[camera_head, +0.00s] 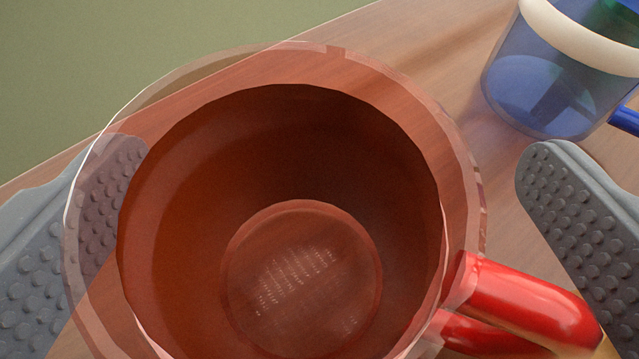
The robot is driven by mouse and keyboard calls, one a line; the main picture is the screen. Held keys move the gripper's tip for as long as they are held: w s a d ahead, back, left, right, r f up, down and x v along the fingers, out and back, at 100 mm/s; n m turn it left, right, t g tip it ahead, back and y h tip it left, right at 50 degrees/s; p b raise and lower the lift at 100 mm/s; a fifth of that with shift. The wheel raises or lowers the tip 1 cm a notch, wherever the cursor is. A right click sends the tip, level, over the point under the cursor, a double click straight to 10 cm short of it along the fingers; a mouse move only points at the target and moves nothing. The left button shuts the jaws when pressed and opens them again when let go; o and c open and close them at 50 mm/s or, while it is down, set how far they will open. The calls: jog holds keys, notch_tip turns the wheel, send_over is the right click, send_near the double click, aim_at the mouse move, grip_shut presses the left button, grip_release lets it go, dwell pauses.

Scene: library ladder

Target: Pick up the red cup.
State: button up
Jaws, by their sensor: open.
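The red cup (405,110) fills the middle of the view, seen from above into its open mouth. Its walls look see-through, and a round base shows inside. A glossy red handle (530,305) sticks out to the lower right. My gripper (325,165) is open, with one grey studded finger on each side of the cup. The left finger shows partly through the cup's clear rim. The right finger is apart from the cup wall, beyond the handle. The cup's lower edge is cut off by the frame.
A blue see-through cup (545,95) with a cream rim and blue handle stands at the upper right, close behind the right finger. Both cups are on a wooden surface (415,40). Its edge runs diagonally, with a plain green area (130,50) beyond at the upper left.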

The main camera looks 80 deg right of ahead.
aim_at(327, 280)
jog(key=c, duration=1)
jog(key=shift+c, duration=0.2)
notch_tip(327, 280, up, 10)
jog(key=p, duration=0.2)
jog(key=shift+p, duration=0.35)
